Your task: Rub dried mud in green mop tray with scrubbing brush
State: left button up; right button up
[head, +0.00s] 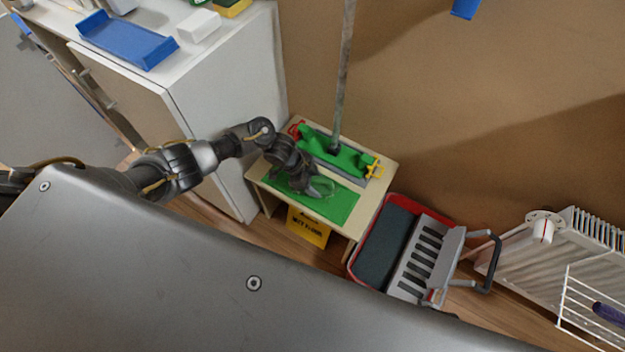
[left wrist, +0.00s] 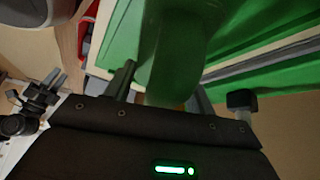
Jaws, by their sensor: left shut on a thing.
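The green mop tray (head: 340,207) lies on a small beige table (head: 268,196). My left gripper (head: 312,186) is over the tray's near part, shut on a green scrubbing brush (left wrist: 172,55). The brush stands between the fingers in the left wrist view; its far end and any contact with the tray are hidden or unclear. The tray also fills the upper right of that view (left wrist: 275,25). I cannot make out dried mud. A dark gripper, apparently my right (left wrist: 48,88), shows small at the left of the wrist view; its jaw opening is unclear.
A green mop head (head: 345,158) with an upright pole (head: 343,85) rests at the table's back. A yellow wet-floor sign (head: 308,227) is below the table's front. A red bucket (head: 352,262) with a grey wringer (head: 425,255) stands right. A white cabinet (head: 215,100) stands left.

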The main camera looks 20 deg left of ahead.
aim_at(327, 190)
pick_arm(q)
jog(key=shift+s+d+f+p, duration=0.1)
jog(key=shift+s+d+p, duration=0.1)
jog(key=shift+d, duration=0.65)
jog(key=shift+s+d+p, duration=0.1)
jog(key=shift+d+p, duration=0.05)
jog(key=shift+d, duration=0.7)
jog(key=shift+s+d+p, duration=0.2)
jog(key=shift+s+d, duration=0.05)
jog(key=shift+d, duration=0.65)
jog(key=shift+s+d+p, duration=0.2)
jog(key=shift+d, duration=0.65)
jog(key=shift+w+d+r+p, duration=0.1)
jog(key=shift+d+r+p, duration=0.1)
jog(key=shift+r+p, duration=0.65)
notch_tip(327, 190, up, 4)
jog(key=p, duration=0.3)
jog(key=shift+a+p, duration=0.15)
jog(key=shift+p, duration=0.2)
jog(key=shift+a+r+p, duration=0.15)
jog(key=shift+r+p, duration=0.15)
jog(key=shift+p, duration=0.05)
jog(key=shift+w, duration=0.1)
notch_tip(327, 190, up, 3)
jog(key=p, duration=0.3)
